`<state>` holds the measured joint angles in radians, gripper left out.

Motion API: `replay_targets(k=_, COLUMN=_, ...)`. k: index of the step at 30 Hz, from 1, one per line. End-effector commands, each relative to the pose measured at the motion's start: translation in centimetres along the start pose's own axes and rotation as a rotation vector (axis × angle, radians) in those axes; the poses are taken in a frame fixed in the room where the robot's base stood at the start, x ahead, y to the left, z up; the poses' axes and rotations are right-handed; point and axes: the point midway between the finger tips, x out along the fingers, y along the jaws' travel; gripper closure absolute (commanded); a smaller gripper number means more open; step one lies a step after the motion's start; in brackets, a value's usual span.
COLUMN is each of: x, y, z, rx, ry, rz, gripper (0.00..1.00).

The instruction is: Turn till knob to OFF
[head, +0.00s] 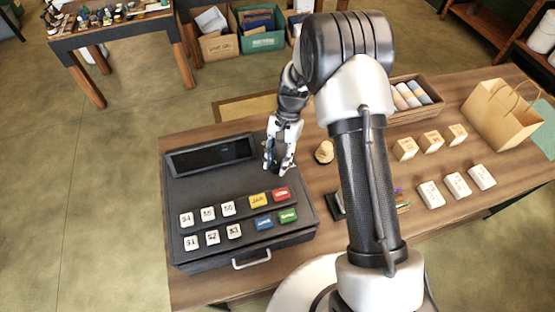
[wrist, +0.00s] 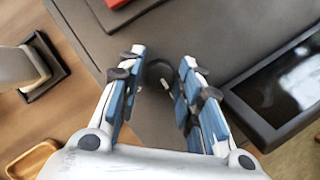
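The dark grey till (head: 190,184) stands on the wooden counter, with its display at the back and keys at the front. In the wrist view a small round dark knob (wrist: 158,72) with a pale pointer mark sits on the till's top (wrist: 200,30). My gripper (head: 278,168) points down over the till's right part, beside the display. In the wrist view my gripper (wrist: 161,58) is open, with one finger on each side of the knob and gaps showing between. In the head view the gripper hides the knob. I cannot read any label at the knob.
The display (wrist: 285,90) is close to the right finger in the wrist view. Coloured keys (head: 281,194) lie in front of the gripper. A round tan item (head: 324,152), small boxes (head: 431,140) and a paper bag (head: 502,113) stand on the counter to the right.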

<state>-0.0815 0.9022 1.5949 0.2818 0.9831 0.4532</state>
Motion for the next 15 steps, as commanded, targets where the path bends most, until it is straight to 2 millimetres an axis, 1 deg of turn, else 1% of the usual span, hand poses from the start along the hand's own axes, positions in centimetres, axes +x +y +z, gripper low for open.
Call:
replay_targets(k=1, x=0.00, y=-0.01, z=0.00, rx=0.000, ry=0.000, rz=0.000, gripper=0.61)
replay_targets(k=4, x=-0.02, y=-0.02, z=-0.01, rx=0.001, ry=0.000, rz=-0.001, gripper=0.54)
replay_targets(k=5, x=-0.03, y=-0.02, z=-0.01, rx=0.001, ry=0.000, rz=-0.001, gripper=0.54)
replay_targets(k=13, x=-0.09, y=-0.04, z=-0.02, rx=0.001, ry=0.001, rz=-0.002, gripper=0.54)
replay_targets(k=15, x=-0.37, y=-0.06, z=-0.05, rx=0.001, ry=0.002, rz=-0.002, gripper=0.54)
